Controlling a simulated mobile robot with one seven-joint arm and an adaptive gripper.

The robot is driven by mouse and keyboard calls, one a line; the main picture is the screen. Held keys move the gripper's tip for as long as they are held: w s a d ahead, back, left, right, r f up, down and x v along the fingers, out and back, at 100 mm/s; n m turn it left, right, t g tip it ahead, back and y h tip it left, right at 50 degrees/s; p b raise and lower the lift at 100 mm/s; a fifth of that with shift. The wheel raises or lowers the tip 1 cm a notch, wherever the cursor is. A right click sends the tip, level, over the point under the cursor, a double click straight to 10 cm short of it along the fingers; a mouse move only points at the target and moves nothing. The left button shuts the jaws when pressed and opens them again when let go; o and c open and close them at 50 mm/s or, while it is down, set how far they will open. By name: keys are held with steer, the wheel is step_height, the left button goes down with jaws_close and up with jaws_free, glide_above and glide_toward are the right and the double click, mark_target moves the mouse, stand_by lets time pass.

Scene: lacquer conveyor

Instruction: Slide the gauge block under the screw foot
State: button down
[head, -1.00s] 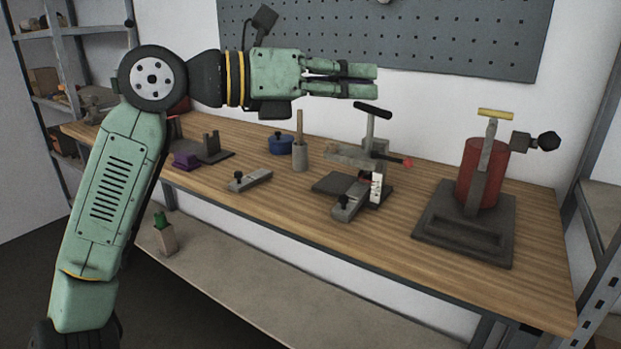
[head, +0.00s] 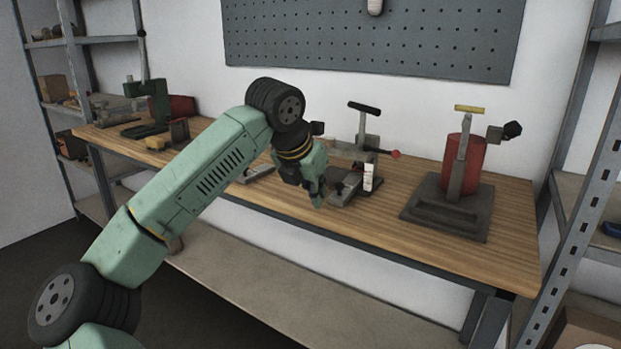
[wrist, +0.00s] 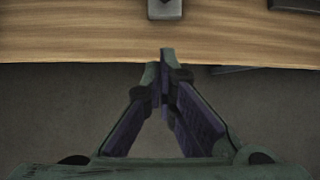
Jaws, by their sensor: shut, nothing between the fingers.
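A dark screw fixture with a black T-handle (head: 364,107) stands on the bench, with a red-tipped lever and a white tag (head: 369,177). Its screw foot is too small to make out. A grey block with a dark knob (head: 345,186) lies low at the fixture's front. Another grey block (head: 262,173) lies further left, partly hidden by my arm. My gripper (head: 318,203) points down near the bench's front edge, left of the fixture. In the wrist view my fingertips (wrist: 160,58) are together and empty, and a grey block end (wrist: 165,9) shows beyond them; I cannot tell which block.
A red cylinder device on a dark base (head: 445,212) stands right of the fixture. A green tool (head: 150,105) and small items stand at the bench's left end. The wooden front strip (wrist: 75,35) is clear in the wrist view. A shelf runs below the bench.

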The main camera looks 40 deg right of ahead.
mark_target(336, 185)
steer(key=x, duration=0.3)
steer(key=shift+d+f+p, duration=0.1)
steer(key=shift+d+p, duration=0.15)
steer(key=shift+p, duration=0.05)
steer(key=shift+w+d+p, duration=0.25)
steer(key=shift+d, duration=0.3)
steer(key=shift+w+d+p, duration=0.25)
steer(key=shift+d, duration=0.3)
steer(key=shift+w+d, duration=0.25)
steer(key=shift+d, duration=0.25)
steer(key=shift+w+d+p, duration=0.1)
steer(key=shift+d+p, duration=0.15)
steer(key=shift+p, duration=0.05)
steer(key=d, duration=0.1)
steer(key=w+d+p, duration=0.1)
steer(key=shift+d, duration=0.3)
steer(key=shift+w, duration=0.1)
steer(key=shift+a, duration=0.15)
